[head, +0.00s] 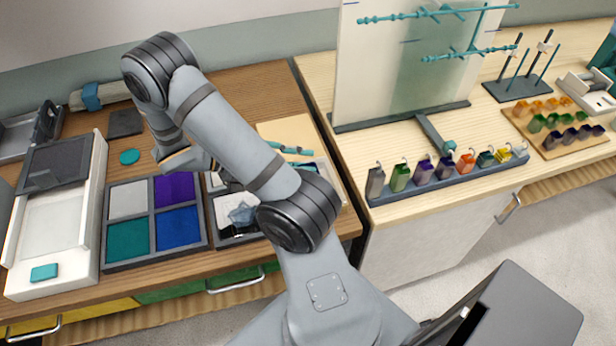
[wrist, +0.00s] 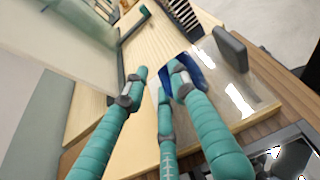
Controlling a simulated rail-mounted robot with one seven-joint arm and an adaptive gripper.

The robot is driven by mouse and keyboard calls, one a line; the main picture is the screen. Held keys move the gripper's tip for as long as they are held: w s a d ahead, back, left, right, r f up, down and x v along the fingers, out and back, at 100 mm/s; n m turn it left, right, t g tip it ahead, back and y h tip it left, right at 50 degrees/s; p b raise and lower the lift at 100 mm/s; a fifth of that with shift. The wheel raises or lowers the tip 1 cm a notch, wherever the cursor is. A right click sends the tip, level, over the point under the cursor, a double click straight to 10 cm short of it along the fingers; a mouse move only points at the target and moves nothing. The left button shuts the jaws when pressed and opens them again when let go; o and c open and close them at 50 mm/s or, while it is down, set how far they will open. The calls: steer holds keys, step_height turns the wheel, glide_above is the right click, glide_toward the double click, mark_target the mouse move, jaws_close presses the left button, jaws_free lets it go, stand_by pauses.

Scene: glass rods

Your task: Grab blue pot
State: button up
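Several small pots with wire hooks stand in a row on a blue-grey rack (head: 450,180) on the right-hand bench in the head view. A slate-blue pot (head: 445,168) is near the middle of the row, between a purple pot (head: 423,172) and an orange pot (head: 465,163). My gripper (head: 290,150) has teal fingers, partly hidden behind my arm, over the left bench. In the wrist view my gripper (wrist: 158,75) has its three teal fingers apart and nothing visible between them. A dark blue curved shape (wrist: 193,75) shows behind the right finger; I cannot tell what it is.
A glass panel (head: 400,70) with teal rods stands behind the pot row. A four-square tray (head: 152,250) and a white box (head: 80,235) lie on the left bench. A wooden board with small coloured pots (head: 558,122) is at the far right.

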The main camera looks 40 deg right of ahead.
jaws_close()
stand_by(0.6)
